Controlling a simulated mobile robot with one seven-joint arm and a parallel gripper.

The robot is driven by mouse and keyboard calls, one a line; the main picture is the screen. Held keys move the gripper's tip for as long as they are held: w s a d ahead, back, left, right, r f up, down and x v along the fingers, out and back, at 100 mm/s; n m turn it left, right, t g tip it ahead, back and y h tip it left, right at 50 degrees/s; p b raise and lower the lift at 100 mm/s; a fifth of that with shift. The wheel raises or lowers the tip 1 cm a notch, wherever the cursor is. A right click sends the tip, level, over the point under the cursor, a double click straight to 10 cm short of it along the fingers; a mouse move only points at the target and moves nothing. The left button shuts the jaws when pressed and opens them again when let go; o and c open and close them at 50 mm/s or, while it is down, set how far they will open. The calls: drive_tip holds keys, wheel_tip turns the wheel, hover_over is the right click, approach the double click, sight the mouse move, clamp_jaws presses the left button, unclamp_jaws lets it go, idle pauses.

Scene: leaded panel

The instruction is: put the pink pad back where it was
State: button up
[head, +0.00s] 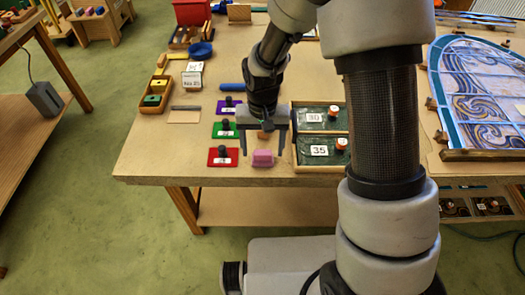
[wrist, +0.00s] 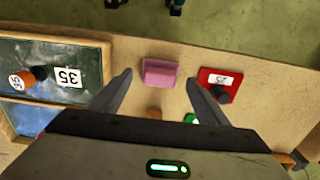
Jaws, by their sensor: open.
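The pink pad (head: 263,158) is a small block on the table near its front edge, between the red plate and the tray marked 35. In the wrist view the pink pad (wrist: 160,73) lies beyond my fingertips, roughly centred between them. My gripper (head: 276,150) is open and empty above the table, its fingers pointing down. In the wrist view my gripper (wrist: 157,80) has its fingers spread wide on either side of the pad's line, not touching it. An orange-brown piece (head: 264,135) lies just behind the pad, partly hidden by my gripper.
Red (head: 223,156), green (head: 225,129) and purple (head: 227,105) plates with dark knobs stand in a column left of the pad. Framed panels marked 35 (head: 319,151) and 30 (head: 314,118) are close on the right. The table's front edge is near.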

wheel_tip(320, 180, up, 10)
wheel_tip(320, 180, up, 10)
drive_tip(key=t, duration=0.2)
hover_over(263, 152)
drive_tip(key=s+d, duration=0.4)
drive_tip(key=d, duration=0.1)
drive_tip(key=s+d+r+t, duration=0.1)
drive_tip(key=s+d+r, duration=0.2)
drive_tip(key=s, duration=0.3)
drive_tip(key=s+d+r+t, duration=0.2)
drive_tip(key=s+d+r, duration=0.2)
drive_tip(key=s, duration=0.2)
drive_tip(key=shift+s+d+r+t, duration=0.2)
drive_tip(key=shift+s+t, duration=0.1)
drive_tip(key=shift+s, duration=0.1)
drive_tip(key=shift+r+p, duration=0.55)
drive_tip(key=shift+p, duration=0.1)
